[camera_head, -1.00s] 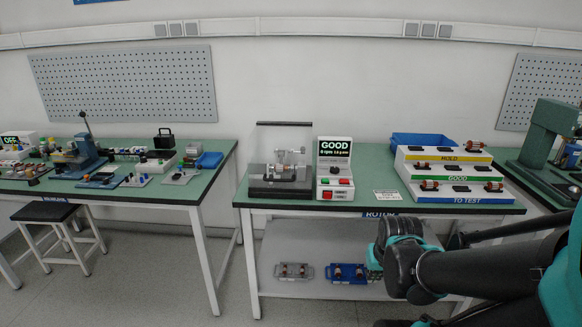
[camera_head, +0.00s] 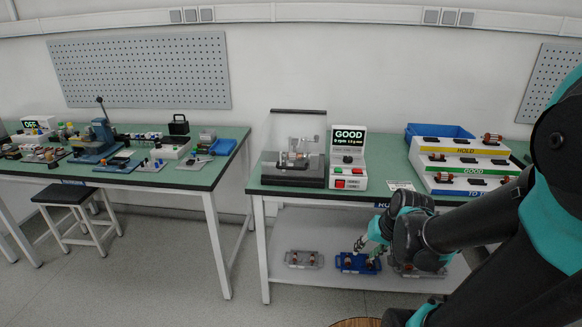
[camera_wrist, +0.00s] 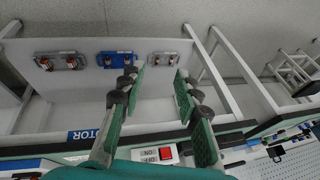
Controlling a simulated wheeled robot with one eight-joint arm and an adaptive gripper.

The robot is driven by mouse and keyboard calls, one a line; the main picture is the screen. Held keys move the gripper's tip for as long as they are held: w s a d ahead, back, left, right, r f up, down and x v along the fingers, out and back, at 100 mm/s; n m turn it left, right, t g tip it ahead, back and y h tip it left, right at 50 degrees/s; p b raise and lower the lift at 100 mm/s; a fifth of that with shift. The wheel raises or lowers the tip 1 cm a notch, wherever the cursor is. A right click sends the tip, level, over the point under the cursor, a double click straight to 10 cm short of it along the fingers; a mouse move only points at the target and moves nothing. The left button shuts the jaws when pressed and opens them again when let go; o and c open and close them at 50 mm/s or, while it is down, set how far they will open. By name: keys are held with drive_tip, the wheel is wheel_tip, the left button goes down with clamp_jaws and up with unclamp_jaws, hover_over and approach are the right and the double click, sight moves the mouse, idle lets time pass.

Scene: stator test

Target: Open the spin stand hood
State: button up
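The spin stand (camera_head: 292,180) has a dark base and stands at the left end of the middle table. A rotor with copper windings shows inside. The control box (camera_head: 348,160) right of it reads GOOD. My gripper (camera_head: 368,246) is low in front of the table, away from the hood. In the wrist view my gripper (camera_wrist: 160,85) has its two green-padded fingers apart with nothing between them.
The lower shelf (camera_head: 300,225) holds grey and blue carriers (camera_head: 357,263) with rotors. A stepped rack (camera_head: 465,155) and blue bin (camera_head: 440,130) stand on the table's right. Another bench (camera_head: 130,178) and a stool (camera_head: 70,195) are left. A floor gap separates the tables.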

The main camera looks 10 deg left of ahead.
drive_tip(key=w+a+r+m+y, duration=0.1)
drive_tip(key=w+a+r+y, duration=0.1)
drive_tip(key=w+a+y, duration=0.3)
drive_tip(key=w+a+r+m+y, duration=0.1)
drive_tip(key=w+a+r+m, duration=0.15)
drive_tip(key=w, duration=0.55)
drive_tip(key=m+t+y, duration=0.2)
drive_tip(key=y, duration=0.5)
approach(294, 169)
drive_tip(key=x, duration=1.1)
drive_tip(key=shift+w+a, duration=0.15)
drive_tip(key=shift+a, duration=0.1)
clamp_jaws()
